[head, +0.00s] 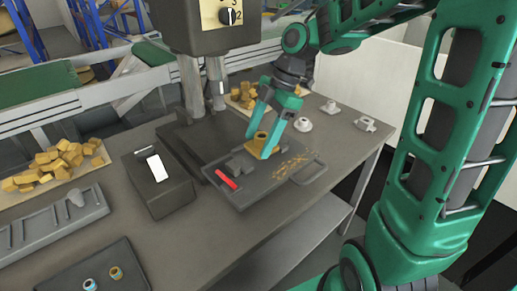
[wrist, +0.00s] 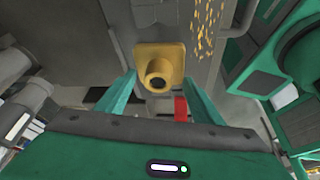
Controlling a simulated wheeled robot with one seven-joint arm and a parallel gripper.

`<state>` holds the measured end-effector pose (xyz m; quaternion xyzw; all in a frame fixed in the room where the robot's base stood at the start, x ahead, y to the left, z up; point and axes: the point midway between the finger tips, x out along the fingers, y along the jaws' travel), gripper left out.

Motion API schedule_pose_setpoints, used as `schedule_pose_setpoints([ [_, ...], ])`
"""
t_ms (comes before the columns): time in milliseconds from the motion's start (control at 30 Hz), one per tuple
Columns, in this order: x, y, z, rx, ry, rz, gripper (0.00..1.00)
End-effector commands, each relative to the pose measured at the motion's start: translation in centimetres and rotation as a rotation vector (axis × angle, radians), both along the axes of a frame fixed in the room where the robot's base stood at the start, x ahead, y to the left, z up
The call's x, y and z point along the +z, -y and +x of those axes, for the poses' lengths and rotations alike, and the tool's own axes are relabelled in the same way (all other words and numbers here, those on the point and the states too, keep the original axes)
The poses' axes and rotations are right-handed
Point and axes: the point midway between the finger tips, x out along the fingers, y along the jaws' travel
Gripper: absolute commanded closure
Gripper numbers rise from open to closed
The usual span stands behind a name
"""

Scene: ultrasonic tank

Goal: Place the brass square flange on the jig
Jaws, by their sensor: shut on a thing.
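The brass square flange (head: 259,141) is a yellow square plate with a round hollow boss. In the wrist view the flange (wrist: 172,52) sits between the tips of my two green fingers, boss facing the camera. My gripper (head: 262,143) is shut on it, just above the grey plate (head: 272,190). The plate carries grey blocks, a red handle (head: 226,180) and a loop handle at its right; these look like the jig, partly hidden by the flange and fingers. I cannot tell whether the flange touches it.
A drill press (head: 205,25) stands behind the plate, its columns close on the left. A dark box (head: 158,183) is left of the plate. Brass shavings (head: 292,165) lie on the plate. White-grey flanged parts (head: 303,124) stand behind right. Yellow blocks (head: 60,160) fill a tray far left.

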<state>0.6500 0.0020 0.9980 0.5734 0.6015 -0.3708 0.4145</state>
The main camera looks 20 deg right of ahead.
Motion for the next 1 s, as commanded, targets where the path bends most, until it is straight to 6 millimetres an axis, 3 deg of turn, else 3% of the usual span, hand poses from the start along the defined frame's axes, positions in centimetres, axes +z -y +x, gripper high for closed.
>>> schedule_pose_setpoints([
  [167, -0.5, 0.1, 0.3, 0.001, 0.002, 0.001, 1.00],
  [467, -3.9, 0.1, 0.2, 0.000, 0.000, 0.001, 1.00],
  [800, -4.2, 0.2, 0.2, -0.002, 0.001, 0.001, 1.00],
  [833, -4.3, 0.2, 0.2, -0.002, 0.000, 0.000, 0.35],
  [900, -4.2, 0.2, 0.2, -0.002, 0.000, 0.000, 0.20],
  [1000, -4.2, 0.2, 0.2, -0.002, 0.000, 0.000, 0.20],
])
